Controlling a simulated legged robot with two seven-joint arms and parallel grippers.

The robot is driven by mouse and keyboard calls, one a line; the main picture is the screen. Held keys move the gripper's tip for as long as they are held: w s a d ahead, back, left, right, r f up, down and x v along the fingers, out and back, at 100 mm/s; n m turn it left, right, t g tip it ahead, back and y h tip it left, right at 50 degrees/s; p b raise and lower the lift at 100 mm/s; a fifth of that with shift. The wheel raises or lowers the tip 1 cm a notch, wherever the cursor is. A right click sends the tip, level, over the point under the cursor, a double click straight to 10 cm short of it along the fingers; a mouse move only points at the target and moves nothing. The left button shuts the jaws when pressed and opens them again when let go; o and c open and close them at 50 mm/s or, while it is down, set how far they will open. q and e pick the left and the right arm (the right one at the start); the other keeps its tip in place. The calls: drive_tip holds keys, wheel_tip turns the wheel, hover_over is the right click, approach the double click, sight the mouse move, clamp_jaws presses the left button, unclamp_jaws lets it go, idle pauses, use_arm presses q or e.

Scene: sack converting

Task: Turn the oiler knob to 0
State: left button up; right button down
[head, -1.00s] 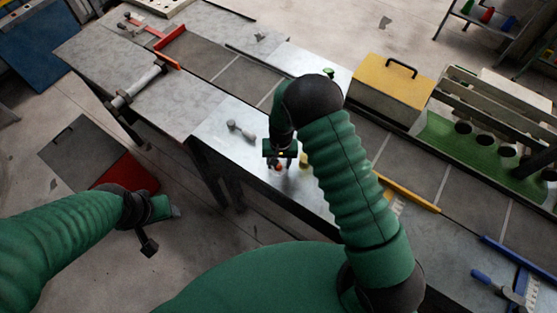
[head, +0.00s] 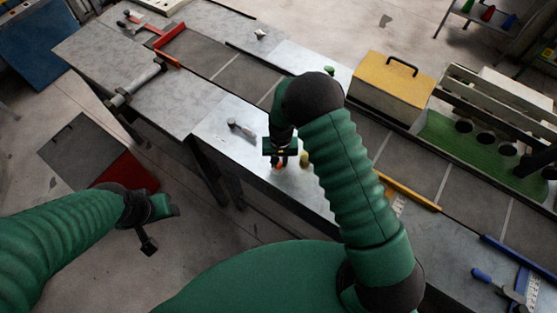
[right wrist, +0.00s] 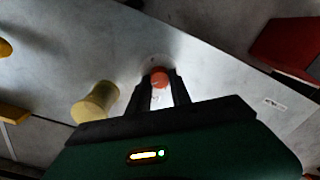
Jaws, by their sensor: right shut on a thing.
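The oiler knob is a small orange-red round knob (head: 279,166) on the bare metal plate of the bench. It also shows in the right wrist view (right wrist: 159,76), at a pale round base. My right gripper (head: 279,161) points down at it, and its two dark fingers (right wrist: 160,84) are closed on either side of it. A yellow translucent cylinder (right wrist: 96,102) stands just beside, apart from the fingers. No scale or 0 mark is readable. My left gripper (head: 156,225) hangs over the floor at the left, away from the bench; its finger opening is unclear.
A grey-handled tool (head: 240,129) lies on the plate (head: 215,128) left of my right gripper. A yellow box with a black handle (head: 394,85) stands behind. A dark conveyor belt (head: 240,75) runs along the bench. A red-edged grey box (head: 85,150) is on the floor.

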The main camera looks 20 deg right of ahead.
drive_tip(key=n+b, duration=0.2)
drive_tip(key=n, duration=0.1)
drive_tip(key=shift+w, duration=0.15)
drive_tip(key=n+b, duration=0.1)
drive_tip(key=n, duration=0.3)
drive_tip(key=shift+a+n+b, duration=0.1)
drive_tip(key=shift+n+b, duration=0.3)
drive_tip(key=n, duration=0.3)
drive_tip(key=shift+r+n+b, duration=0.1)
drive_tip(key=shift+n+b, duration=0.2)
drive_tip(key=shift+b, duration=0.05)
drive_tip(key=n, duration=0.4)
drive_tip(key=shift+r+n, duration=0.1)
drive_tip(key=shift+n, duration=0.2)
drive_tip(key=n, duration=0.4)
drive_tip(key=shift+a+r+n, duration=0.1)
drive_tip(key=shift+n, duration=0.2)
drive_tip(key=n+p, duration=0.1)
drive_tip(key=n, duration=0.4)
drive_tip(key=shift+h, duration=0.3)
drive_tip(key=n+p, duration=0.1)
drive_tip(key=n, duration=0.4)
drive_tip(key=shift+n+p, duration=0.95)
drive_tip(key=shift+n, duration=1.55)
